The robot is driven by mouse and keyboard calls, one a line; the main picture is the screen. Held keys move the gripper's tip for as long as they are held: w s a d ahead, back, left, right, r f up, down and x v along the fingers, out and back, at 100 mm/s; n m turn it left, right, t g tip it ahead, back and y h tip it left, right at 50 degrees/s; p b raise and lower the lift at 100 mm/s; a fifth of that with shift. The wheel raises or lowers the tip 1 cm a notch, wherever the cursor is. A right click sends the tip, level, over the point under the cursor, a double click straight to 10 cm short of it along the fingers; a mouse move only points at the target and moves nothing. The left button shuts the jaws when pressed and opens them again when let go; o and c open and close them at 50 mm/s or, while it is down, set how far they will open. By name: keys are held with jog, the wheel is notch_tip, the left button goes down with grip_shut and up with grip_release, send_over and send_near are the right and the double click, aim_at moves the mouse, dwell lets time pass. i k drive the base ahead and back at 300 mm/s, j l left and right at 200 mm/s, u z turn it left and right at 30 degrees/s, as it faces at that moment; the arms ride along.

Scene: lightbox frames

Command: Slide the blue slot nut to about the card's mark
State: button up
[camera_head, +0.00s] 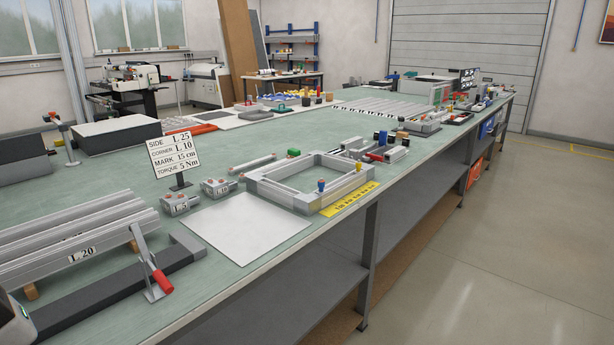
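The card (174,153) stands on a small dark stand on the bench and reads SIDE L 25, CORNER L 10, MARK 15 cm, TORQUE 5 Nm. A small blue piece (321,186), apparently the blue slot nut, sits on the near right rail of the grey rectangular frame (272,190). A yellow ruler strip (349,198) lies along that rail's outer side; its numbers are too small to read. The blue piece is near the ruler's left end.
A white sheet (246,226) lies left of the frame. Two grey corner blocks (181,203) sit behind it. Profiles labelled L 20 (75,240) and a red-handled clamp (158,278) are at the left. Small parts crowd the bench beyond the frame. The bench's front edge is close to the ruler.

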aim_at(321, 183)
jog(key=i+l+u, duration=0.1)
jog(key=i+l, duration=0.35)
jog(key=l, duration=0.15)
jog(key=i+l+u, duration=0.25)
jog(key=i+l, duration=0.15)
jog(key=l, duration=0.25)
jog(key=i+l, duration=0.2)
jog(key=l, duration=0.15)
jog(key=i+l+u, duration=0.15)
jog(key=l, duration=0.2)
jog(key=i+l+u, duration=0.1)
jog(key=l, duration=0.3)
jog(key=i, duration=0.1)
